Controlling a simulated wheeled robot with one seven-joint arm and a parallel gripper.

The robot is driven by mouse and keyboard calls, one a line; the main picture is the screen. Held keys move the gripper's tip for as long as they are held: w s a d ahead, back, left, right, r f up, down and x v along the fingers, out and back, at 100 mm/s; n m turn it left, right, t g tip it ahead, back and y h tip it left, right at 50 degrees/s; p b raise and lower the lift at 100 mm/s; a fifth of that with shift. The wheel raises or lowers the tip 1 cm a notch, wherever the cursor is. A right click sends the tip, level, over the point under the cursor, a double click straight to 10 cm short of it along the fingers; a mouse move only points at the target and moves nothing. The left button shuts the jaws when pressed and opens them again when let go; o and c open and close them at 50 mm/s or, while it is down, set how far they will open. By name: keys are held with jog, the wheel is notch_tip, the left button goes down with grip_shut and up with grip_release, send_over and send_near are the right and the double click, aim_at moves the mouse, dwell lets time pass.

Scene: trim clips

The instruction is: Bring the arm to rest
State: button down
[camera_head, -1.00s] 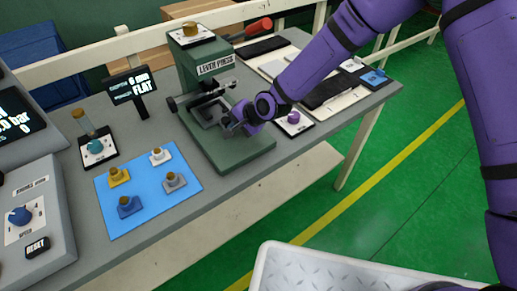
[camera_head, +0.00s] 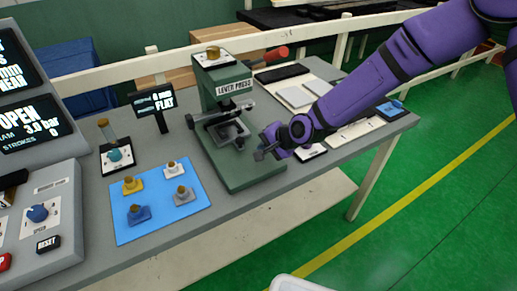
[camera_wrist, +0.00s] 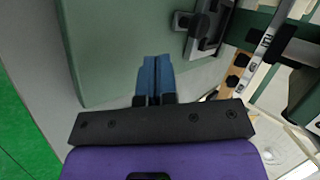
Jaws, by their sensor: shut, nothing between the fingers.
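My gripper (camera_head: 262,154) is at the end of my purple arm, in front of and just right of the green lever press (camera_head: 222,92). In the wrist view its blue fingertips (camera_wrist: 155,80) are together with nothing between them. Below them in that view is the press's green base (camera_wrist: 115,40), and its dark metal die parts (camera_wrist: 207,28) show at the upper right. The gripper looks apart from the press, though the exact gap is hard to tell.
A blue mat (camera_head: 160,200) with several small coloured clips lies left of the press. A grey control console (camera_head: 45,185) stands at far left. Flat trays and plates (camera_head: 295,97) lie behind my arm. Green floor (camera_head: 440,210) is open at right.

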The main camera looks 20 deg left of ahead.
jog(key=v, duration=0.7)
jog(key=s+d+r+n+t+h, duration=0.15)
jog(key=d+r+h, duration=0.25)
jog(key=d+r, duration=0.8)
jog(key=d+r+n+t+h, duration=0.1)
jog(key=d+r+t+h, duration=0.15)
jog(key=d+r, duration=0.85)
jog(key=s+d+r+h, duration=0.1)
jog(key=s+d+r, duration=0.2)
jog(key=s+d, duration=0.7)
jog(key=s+d+r+h, duration=0.1)
jog(key=s+d+r, duration=0.3)
jog(key=s+d, duration=0.6)
jog(key=shift+s+d+g, duration=0.3)
jog(key=shift+d+g, duration=0.1)
jog(key=shift+d, duration=0.35)
